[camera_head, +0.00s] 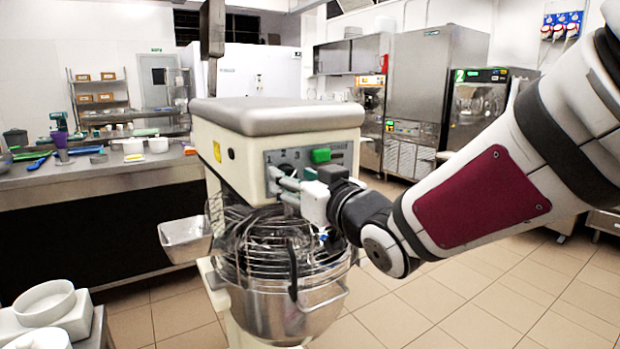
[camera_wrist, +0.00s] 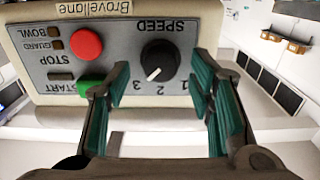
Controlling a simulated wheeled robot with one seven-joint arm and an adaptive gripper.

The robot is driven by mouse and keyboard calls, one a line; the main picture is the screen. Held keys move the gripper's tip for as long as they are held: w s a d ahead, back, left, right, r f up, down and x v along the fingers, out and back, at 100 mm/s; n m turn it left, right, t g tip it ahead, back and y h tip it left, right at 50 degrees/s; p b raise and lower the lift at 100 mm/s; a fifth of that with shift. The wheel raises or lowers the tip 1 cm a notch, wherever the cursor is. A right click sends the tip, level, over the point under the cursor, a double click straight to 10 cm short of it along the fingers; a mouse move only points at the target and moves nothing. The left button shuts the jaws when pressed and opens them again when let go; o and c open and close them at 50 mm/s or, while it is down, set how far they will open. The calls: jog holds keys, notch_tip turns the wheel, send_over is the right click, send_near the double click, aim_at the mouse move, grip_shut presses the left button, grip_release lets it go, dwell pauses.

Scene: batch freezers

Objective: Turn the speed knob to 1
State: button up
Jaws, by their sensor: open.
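The speed knob (camera_wrist: 158,61) is round and black on the mixer's grey control panel (camera_wrist: 120,42), which appears upside down in the wrist view. Its white pointer mark aims down-left in the picture, toward the 3 or between 2 and 3. The 1 is at the lower right of the knob, partly behind a finger. My gripper (camera_wrist: 163,75) is open, with green-padded fingers on either side of the knob in the picture; I see gaps and no clear contact. In the head view my gripper (camera_head: 284,190) is at the mixer's panel, largely covering the knob area.
A red stop button (camera_wrist: 86,43) and green start button (camera_wrist: 93,84) sit beside the knob; the left finger overlaps the green one in the picture. The mixer's wire guard and steel bowl (camera_head: 290,300) are just below my gripper. A steel counter (camera_head: 100,180) stands left.

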jog(key=shift+w+a, duration=0.45)
jog(key=shift+w, duration=0.15)
jog(key=shift+c, duration=0.6)
jog(key=shift+r, duration=0.15)
jog(key=c, duration=1)
jog(key=shift+b, duration=0.3)
jog(key=shift+s+a+n+b, duration=0.1)
jog(key=shift+n+b, duration=4.15)
jog(key=shift+n, duration=0.25)
jog(key=shift+s+a+n+b, duration=0.1)
jog(key=shift+n+b, duration=4.1)
jog(key=shift+n, duration=0.3)
